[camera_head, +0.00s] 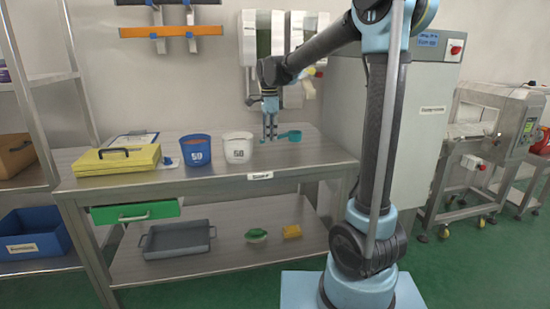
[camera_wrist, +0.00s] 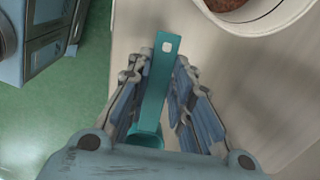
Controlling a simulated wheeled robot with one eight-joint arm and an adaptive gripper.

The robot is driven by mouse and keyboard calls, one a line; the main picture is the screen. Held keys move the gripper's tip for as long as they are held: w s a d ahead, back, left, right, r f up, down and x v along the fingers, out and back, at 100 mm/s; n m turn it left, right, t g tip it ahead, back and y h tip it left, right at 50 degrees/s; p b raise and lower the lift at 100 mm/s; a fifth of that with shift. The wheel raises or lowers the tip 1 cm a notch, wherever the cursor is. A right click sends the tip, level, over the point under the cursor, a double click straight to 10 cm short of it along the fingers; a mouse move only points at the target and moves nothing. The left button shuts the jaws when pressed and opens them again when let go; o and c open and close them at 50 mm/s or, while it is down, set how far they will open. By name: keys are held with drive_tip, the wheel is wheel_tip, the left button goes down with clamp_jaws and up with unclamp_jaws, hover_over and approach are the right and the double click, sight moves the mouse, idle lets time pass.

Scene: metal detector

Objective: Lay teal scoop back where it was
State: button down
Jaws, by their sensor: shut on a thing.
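The teal scoop (camera_head: 290,135) is at my gripper (camera_head: 269,133), to the right of the white bucket (camera_head: 238,147) in the head view. In the wrist view, the scoop's flat handle (camera_wrist: 157,85), with a square hole at its end, runs between the fingers of my gripper (camera_wrist: 160,75). The scoop's bowl (camera_wrist: 146,138) shows partly behind the gripper body. My gripper is shut on the handle, over the steel table (camera_head: 215,182). I cannot tell whether the scoop touches the table top.
A blue bucket (camera_head: 196,152) stands left of the white bucket. A yellow case (camera_head: 117,160) and a clipboard (camera_head: 134,138) lie at the table's left. A grey cabinet (camera_head: 425,130) stands to the right. The table's front right corner is clear.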

sight(270, 162)
drive_tip(key=shift+f, duration=4.05)
drive_tip(key=c, duration=1.4)
unclamp_jaws()
drive_tip(key=shift+c, duration=0.2)
